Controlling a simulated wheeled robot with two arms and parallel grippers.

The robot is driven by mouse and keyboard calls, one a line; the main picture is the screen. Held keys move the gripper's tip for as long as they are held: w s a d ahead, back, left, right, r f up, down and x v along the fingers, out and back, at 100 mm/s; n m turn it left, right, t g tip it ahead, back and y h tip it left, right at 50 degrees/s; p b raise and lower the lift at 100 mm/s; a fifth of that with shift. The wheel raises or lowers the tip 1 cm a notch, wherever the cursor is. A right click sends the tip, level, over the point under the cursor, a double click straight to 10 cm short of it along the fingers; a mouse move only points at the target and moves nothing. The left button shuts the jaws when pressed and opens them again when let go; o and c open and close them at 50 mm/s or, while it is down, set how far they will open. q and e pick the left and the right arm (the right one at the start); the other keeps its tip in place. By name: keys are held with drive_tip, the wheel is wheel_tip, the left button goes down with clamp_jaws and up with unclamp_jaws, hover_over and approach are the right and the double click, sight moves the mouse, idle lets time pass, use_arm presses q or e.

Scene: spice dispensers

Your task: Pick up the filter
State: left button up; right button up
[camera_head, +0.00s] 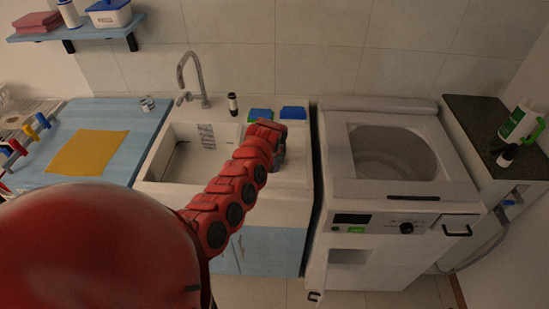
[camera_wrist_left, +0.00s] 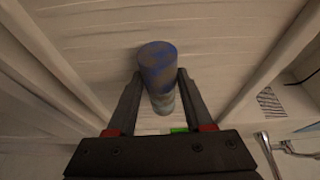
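In the left wrist view, a mottled blue and brown cylinder, which looks like the filter (camera_wrist_left: 158,65), stands out between the two dark fingers of my left gripper (camera_wrist_left: 160,75). The fingertips are apart and lie close along both sides of it. I cannot tell whether they press on it or leave a small gap. In the head view, my left gripper (camera_head: 278,154) is over the right part of the sink unit (camera_head: 294,181). It is partly hidden behind my red arm, and the cylinder cannot be made out there. My right gripper is not in view.
A green sponge (camera_head: 260,115) and a blue sponge (camera_head: 293,112) lie behind my gripper. A dark bottle (camera_head: 233,104) and the faucet (camera_head: 190,75) stand at the sink's back. A washing machine (camera_head: 385,170) stands to the right. A blue counter (camera_head: 140,118) with a yellow cloth (camera_head: 88,152) is left.

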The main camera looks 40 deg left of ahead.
use_arm(q)
clamp_jaws()
